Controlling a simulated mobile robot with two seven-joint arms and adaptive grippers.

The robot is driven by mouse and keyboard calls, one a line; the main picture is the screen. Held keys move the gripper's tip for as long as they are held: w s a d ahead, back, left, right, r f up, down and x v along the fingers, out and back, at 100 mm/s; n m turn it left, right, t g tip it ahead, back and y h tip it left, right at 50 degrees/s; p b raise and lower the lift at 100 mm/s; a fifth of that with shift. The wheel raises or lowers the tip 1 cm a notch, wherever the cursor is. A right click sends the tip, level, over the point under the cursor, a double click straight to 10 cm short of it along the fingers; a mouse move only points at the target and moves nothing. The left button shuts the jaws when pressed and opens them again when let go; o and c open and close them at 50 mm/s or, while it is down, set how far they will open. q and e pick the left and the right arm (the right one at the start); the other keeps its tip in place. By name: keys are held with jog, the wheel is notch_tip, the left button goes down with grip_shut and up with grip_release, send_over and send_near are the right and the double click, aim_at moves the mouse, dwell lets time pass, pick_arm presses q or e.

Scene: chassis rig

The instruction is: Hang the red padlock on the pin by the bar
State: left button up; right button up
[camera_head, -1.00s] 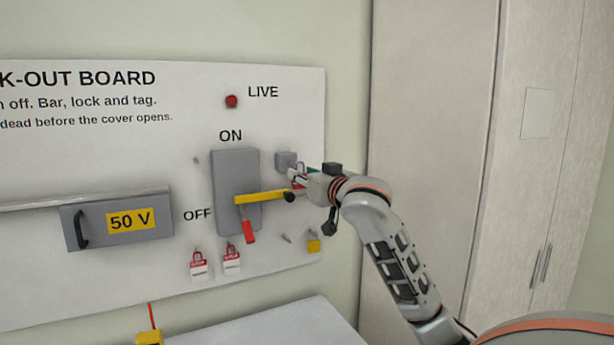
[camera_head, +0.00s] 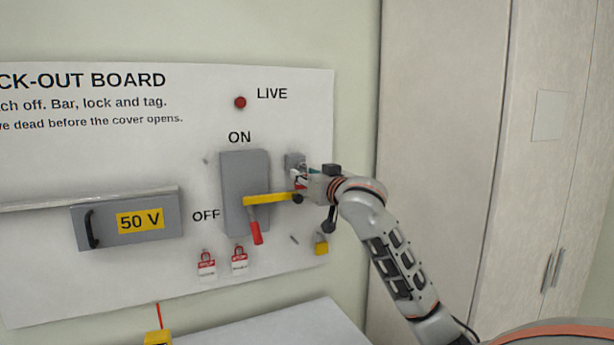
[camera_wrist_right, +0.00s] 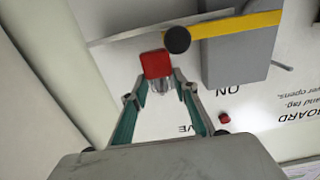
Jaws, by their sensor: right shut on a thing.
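The red padlock (camera_wrist_right: 155,63) is between the fingertips of my right gripper (camera_wrist_right: 160,82) in the right wrist view. Its red body faces out past the fingers; its metal shackle lies between them. In the head view my right gripper (camera_head: 303,178) is at the right part of the board, just above the bar's black knob, and only a little red of the padlock shows. The yellow bar (camera_head: 268,199) lies across the grey switch box and also shows in the right wrist view (camera_wrist_right: 235,24). I cannot make out the pin by the bar. My left gripper is out of view.
The switch box (camera_head: 240,165) has a red handle (camera_head: 256,230) pointing down. Two red-and-white tags (camera_head: 206,265) and a yellow padlock (camera_head: 321,245) hang low on the board. A bare peg (camera_head: 294,239) sits beside the yellow padlock. A grey cabinet stands at right.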

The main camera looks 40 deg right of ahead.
dwell(0.4)
jog(key=o, duration=1.2)
jog(key=shift+o, duration=0.2)
jog(key=v, duration=1.2)
